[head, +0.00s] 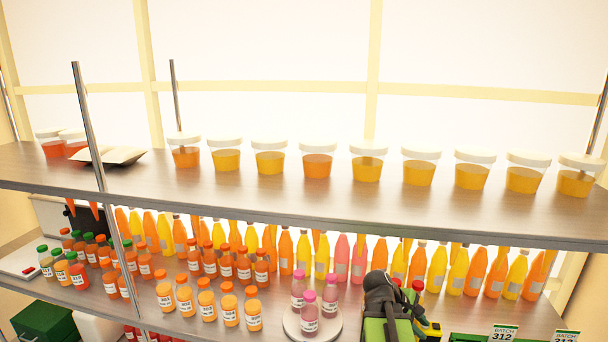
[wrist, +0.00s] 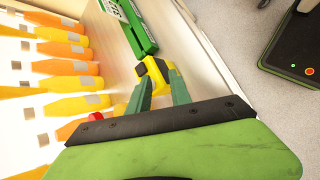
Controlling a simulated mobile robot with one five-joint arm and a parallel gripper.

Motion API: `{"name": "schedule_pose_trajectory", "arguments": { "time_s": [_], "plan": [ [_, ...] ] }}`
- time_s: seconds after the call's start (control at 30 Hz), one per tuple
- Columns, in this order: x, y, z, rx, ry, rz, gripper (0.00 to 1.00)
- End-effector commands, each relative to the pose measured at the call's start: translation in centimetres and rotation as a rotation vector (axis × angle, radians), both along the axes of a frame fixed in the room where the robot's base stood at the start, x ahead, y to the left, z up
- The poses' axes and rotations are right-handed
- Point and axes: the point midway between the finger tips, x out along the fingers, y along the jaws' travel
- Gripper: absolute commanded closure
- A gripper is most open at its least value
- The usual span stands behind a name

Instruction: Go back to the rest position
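My gripper (wrist: 155,84) shows in the wrist view with its two green fingers apart. A yellow and black object (wrist: 153,71) sits at the fingertips; I cannot tell whether it is gripped or lies just beyond them. In the head view my dark and green arm end is at the bottom, right of centre, in front of the lower shelf. A yellow and black object (head: 430,328) shows just to its right there. The fingers are hidden in the head view.
The upper shelf (head: 300,197) holds lidded cups in a row. The lower shelf has rows of juice bottles (head: 285,252), small labelled bottles and a round white plate (head: 291,326) with purple bottles. Green batch signs (head: 503,332) stand at the right. A dark green box (wrist: 291,52) is on the floor.

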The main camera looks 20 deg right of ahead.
Motion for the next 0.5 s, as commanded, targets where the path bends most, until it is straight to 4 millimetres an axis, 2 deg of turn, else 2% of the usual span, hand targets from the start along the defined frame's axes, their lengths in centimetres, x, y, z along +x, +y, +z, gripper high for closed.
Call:
{"name": "schedule_pose_trajectory", "arguments": {
  "time_s": [0.03,0.07,0.1,0.17,0.2,0.3,0.5],
  "plan": [
    [2.1,3.5,-0.9,0.048,-0.07,-0.019,0.75],
    [3.3,5.6,-1.4,0.081,-0.113,-0.039,0.75],
    [4.7,8.5,-2.1,0.128,-0.169,-0.07,0.75],
    [6.6,13.1,-3.0,0.203,-0.243,-0.119,0.75],
    [7.6,16.1,-3.6,0.254,-0.283,-0.156,0.75],
    [9.3,22.9,-4.5,0.369,-0.351,-0.242,0.75],
    [10.5,33.7,-5.4,0.546,-0.401,-0.396,0.75]
  ]
}}
